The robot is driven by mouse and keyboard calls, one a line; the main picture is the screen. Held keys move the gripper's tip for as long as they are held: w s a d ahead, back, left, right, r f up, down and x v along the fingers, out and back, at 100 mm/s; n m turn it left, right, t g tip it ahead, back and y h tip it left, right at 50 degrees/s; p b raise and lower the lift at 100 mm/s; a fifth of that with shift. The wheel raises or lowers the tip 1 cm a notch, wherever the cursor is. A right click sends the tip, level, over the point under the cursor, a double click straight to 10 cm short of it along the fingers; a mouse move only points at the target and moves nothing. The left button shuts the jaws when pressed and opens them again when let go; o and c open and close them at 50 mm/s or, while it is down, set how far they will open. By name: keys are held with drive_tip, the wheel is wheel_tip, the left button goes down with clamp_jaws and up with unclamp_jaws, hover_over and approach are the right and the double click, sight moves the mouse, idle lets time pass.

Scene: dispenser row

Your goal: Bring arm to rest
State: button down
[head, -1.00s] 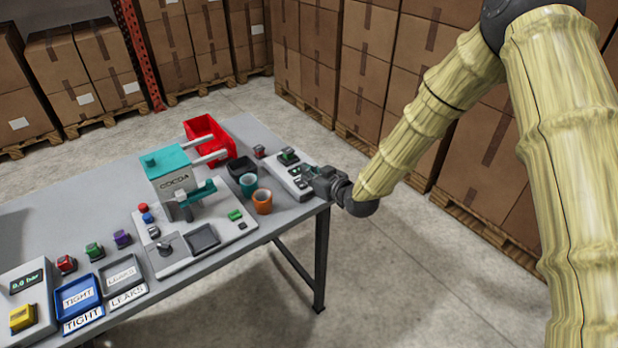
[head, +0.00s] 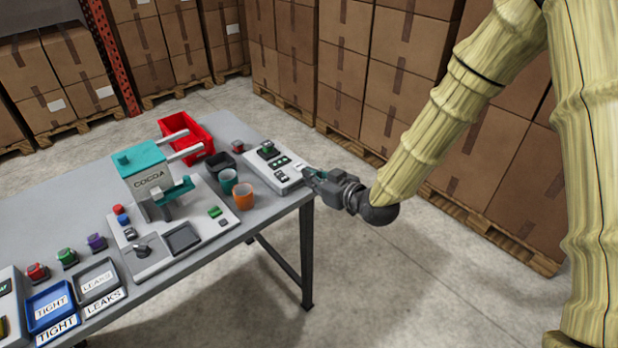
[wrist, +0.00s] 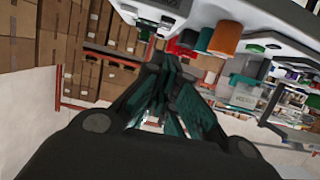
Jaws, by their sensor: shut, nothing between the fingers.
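My gripper (head: 312,176) is shut and empty in the head view, at the right edge of the grey table (head: 195,262). Its fingertips point left toward a white panel device (head: 285,176) with a green part on top; I cannot tell whether they touch it. My arm comes down from the upper right, wrapped in a pale ribbed cover. In the wrist view the closed fingers (wrist: 165,72) show in the middle, with nothing between them.
On the table stand a teal cocoa dispenser (head: 147,175), a teal cup (head: 228,181), an orange cup (head: 246,196), a red bin (head: 190,140) and trays marked TIGHT (head: 50,306) and LEAKS (head: 97,281). Stacked boxes (head: 340,60) line the back. Floor right of the table is clear.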

idle(0.3)
drive_tip(key=s+d+f+m+g+h, duration=0.25)
drive_tip(key=s+d+f, duration=0.25)
drive_tip(key=s+f, duration=0.55)
drive_tip(key=s+d+f+m+g+h, duration=0.25)
drive_tip(key=s+d+f, duration=0.35)
drive_tip(key=f, duration=0.7)
drive_tip(key=s+d+f+m+g+h, duration=0.1)
drive_tip(key=s+d+f+g, duration=0.1)
drive_tip(key=s, duration=0.6)
drive_tip(key=s+d+f+m+g+h, duration=0.1)
drive_tip(key=s+d+f, duration=0.3)
drive_tip(key=s, duration=0.5)
drive_tip(key=s+d+f+m+g+h, duration=0.1)
drive_tip(key=s+d+f+g+h, duration=0.1)
drive_tip(key=s, duration=0.6)
drive_tip(key=shift+s+d+f+g, duration=0.35)
drive_tip(key=shift+d+f+g, duration=0.25)
drive_tip(key=shift+d+f, duration=0.3)
